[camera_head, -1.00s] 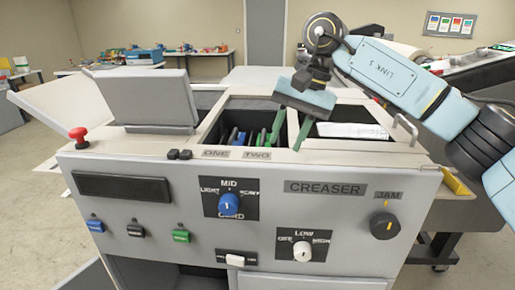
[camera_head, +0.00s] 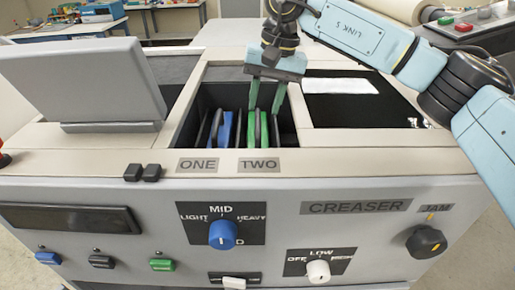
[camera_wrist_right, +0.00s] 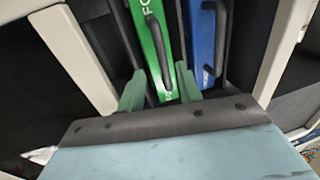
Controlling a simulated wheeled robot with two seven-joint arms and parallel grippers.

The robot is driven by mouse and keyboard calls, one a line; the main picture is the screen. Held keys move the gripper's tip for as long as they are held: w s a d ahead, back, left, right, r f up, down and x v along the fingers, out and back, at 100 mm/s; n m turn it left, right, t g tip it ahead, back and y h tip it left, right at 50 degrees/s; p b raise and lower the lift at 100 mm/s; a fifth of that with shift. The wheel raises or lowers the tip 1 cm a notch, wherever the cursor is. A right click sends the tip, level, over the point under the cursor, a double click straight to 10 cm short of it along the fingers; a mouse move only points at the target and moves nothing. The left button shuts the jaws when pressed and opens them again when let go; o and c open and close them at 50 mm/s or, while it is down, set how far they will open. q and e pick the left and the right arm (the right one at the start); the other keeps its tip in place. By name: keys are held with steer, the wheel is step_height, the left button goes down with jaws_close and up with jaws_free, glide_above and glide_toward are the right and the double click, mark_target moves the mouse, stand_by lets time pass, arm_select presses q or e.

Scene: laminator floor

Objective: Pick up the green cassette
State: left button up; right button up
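The green cassette (camera_head: 252,128) stands upright in the slot behind the label TWO, inside the open bay of the creaser. In the right wrist view the green cassette (camera_wrist_right: 150,40) has a black handle and lies between my fingers. My right gripper (camera_head: 266,96) points down over it with its green fingers apart, one on each side of its near end. My right gripper (camera_wrist_right: 160,92) also shows open in the wrist view; whether the fingers touch the cassette I cannot tell. My left gripper is not in view.
A blue cassette (camera_head: 225,128) stands in the slot behind ONE, close beside the green one; it also shows in the wrist view (camera_wrist_right: 203,45). The bay's pale rim (camera_head: 187,112) surrounds them. A raised grey panel (camera_head: 85,85) stands left. A dark recess with a white sheet (camera_head: 340,86) lies right.

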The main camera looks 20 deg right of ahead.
mark_target(258, 119)
steer(key=shift+f, duration=0.35)
steer(key=shift+w+a+f, duration=0.1)
steer(key=shift+a+f, duration=0.05)
steer(key=shift+f, duration=0.3)
steer(key=f, duration=0.2)
steer(key=a+f, duration=0.1)
steer(key=shift+w+f, duration=0.25)
steer(key=shift+w, duration=0.1)
steer(key=shift+f, duration=0.35)
jaws_close()
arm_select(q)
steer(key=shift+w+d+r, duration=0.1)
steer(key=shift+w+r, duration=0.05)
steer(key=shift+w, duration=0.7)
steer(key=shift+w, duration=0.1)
